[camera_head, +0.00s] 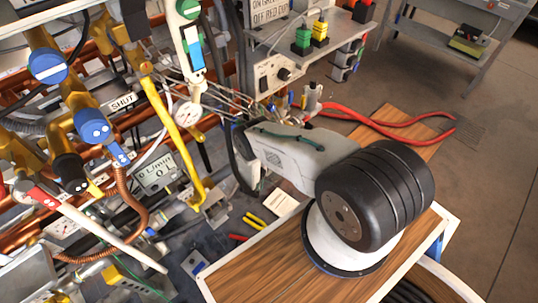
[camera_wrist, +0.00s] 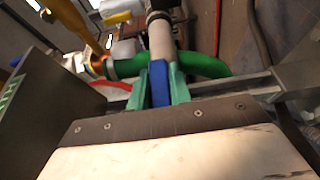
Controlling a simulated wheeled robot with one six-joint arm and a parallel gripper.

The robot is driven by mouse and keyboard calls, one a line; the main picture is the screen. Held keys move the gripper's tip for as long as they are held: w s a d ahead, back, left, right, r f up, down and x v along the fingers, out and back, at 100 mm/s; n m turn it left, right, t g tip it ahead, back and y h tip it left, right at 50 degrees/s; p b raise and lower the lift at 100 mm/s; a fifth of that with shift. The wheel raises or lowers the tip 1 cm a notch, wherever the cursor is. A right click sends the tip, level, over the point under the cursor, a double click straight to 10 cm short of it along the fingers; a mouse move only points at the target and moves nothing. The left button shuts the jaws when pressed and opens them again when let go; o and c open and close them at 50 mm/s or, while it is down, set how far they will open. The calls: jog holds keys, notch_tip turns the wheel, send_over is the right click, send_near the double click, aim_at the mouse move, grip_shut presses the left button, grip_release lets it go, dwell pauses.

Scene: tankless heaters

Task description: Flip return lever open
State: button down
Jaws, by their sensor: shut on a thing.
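In the wrist view my gripper (camera_wrist: 159,88) shows two green jaws shut on a blue lever handle (camera_wrist: 158,72). A pale pipe (camera_wrist: 160,35) stands just beyond it. I cannot tell for sure whether this is the return lever, and no label on it is readable. In the head view my arm reaches left toward the pipework and hides the jaws and the held handle. Other valve handles there are a short blue one (camera_head: 118,153), a long yellow one (camera_head: 176,106) and a red-and-white one (camera_head: 100,230), left of my arm.
A green hose (camera_wrist: 203,65) curves behind the jaws. A control box (camera_head: 283,72) and red cables (camera_head: 390,118) lie beyond my arm. Open floor (camera_head: 490,200) is at right.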

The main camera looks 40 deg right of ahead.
jog(key=shift+s, duration=0.1)
jog(key=c, duration=1.3)
grip_release()
jog(key=shift+d, duration=0.1)
jog(key=shift+s+a, duration=0.1)
jog(key=shift+a, duration=0.4)
jog(key=v, duration=0.7)
jog(key=shift+s, duration=0.1)
